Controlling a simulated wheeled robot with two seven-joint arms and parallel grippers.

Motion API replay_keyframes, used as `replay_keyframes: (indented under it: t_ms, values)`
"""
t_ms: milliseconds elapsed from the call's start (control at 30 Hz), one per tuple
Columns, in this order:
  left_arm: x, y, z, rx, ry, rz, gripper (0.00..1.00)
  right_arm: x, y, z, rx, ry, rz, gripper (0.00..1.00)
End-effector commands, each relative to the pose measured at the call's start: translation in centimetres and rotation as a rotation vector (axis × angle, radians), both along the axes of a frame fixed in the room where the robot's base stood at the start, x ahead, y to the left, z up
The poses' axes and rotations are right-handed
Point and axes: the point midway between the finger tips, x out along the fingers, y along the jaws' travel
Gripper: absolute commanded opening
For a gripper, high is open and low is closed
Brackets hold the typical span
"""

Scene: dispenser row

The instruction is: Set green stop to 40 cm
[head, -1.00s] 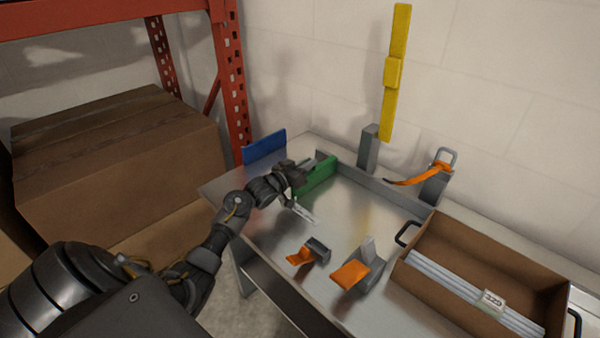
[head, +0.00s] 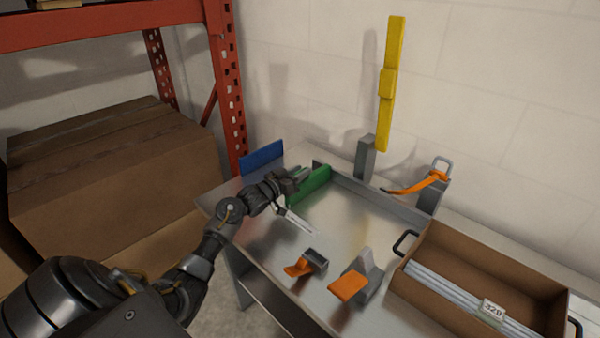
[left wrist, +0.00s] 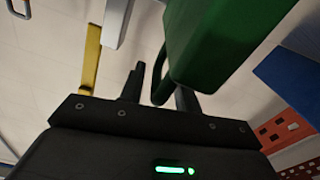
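The green stop (head: 312,186) is an upright plate on the steel bench (head: 335,225), at its far left part. My left gripper (head: 298,177) is right beside the green stop's left face in the head view. The far finger is partly hidden by the stop. A pale strip (head: 296,222), perhaps a scale, lies near the arm; its marks are unreadable.
A blue plate (head: 262,157) stands behind. Orange-flapped grey fixtures (head: 348,287) sit at the front. A cardboard tray (head: 530,270) with grey bars is at right. A yellow bar (head: 390,85) stands by the wall. A red rack (head: 220,85) and large carton (head: 110,165) are left.

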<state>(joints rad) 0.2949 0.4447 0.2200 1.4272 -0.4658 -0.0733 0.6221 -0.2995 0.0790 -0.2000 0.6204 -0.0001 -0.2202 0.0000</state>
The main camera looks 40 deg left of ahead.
Motion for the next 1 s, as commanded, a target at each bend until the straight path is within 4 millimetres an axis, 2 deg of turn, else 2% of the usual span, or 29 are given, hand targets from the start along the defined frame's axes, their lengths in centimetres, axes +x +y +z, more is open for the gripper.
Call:
replay_keyframes:
  t_ms: [500, 700, 1000]
  values:
    - [-8.8, 1.3, -0.2, 0.002, 0.002, 0.002, 0.33, 0.0, 0.0, -0.9, 0.0, 0.0, 0.0, 0.32]
    - [-10.3, 1.5, 0.0, 0.0, 0.0, 0.002, 0.33, 0.0, -0.1, -0.9, -0.001, 0.0, 0.0, 0.32]
    - [-10.5, 1.5, 0.0, 0.0, 0.0, 0.002, 0.33, 0.0, -0.3, -0.9, -0.003, 0.0, 0.001, 0.32]
